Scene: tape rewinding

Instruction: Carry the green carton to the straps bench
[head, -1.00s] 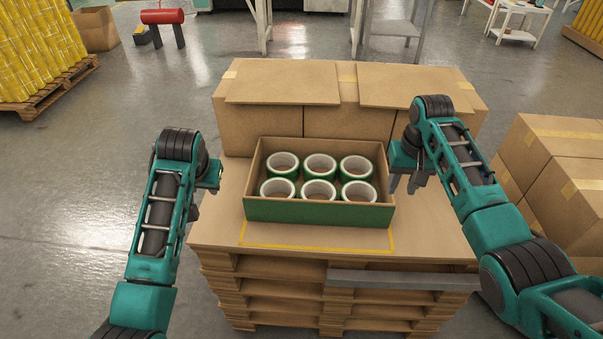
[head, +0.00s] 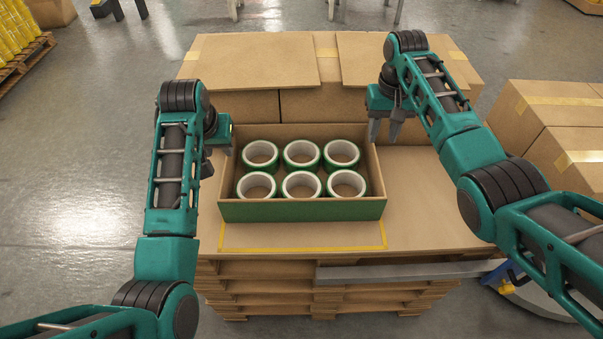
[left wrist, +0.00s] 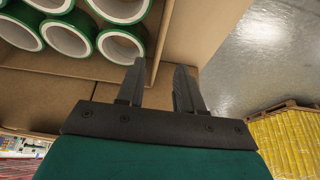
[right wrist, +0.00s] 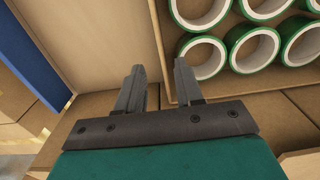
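The green carton (head: 300,210) is an open box with a green front and brown inner walls. It holds several rolls of tape with green edges and white cores (head: 302,154). It sits on a brown board on stacked pallets. My left gripper (head: 214,157) is open at the carton's left side; the left wrist view shows its fingers (left wrist: 160,88) apart near the carton wall. My right gripper (head: 385,130) is open at the right side, with its fingers (right wrist: 158,85) apart near that wall. I cannot tell whether either touches it. I cannot identify the straps bench.
More boxes (head: 560,125) stand to the right. A grey bar (head: 410,270) runs along the front of the pallet stack (head: 255,285). The floor on the left (head: 90,150) is clear. Yellow goods (head: 20,30) stand at far left.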

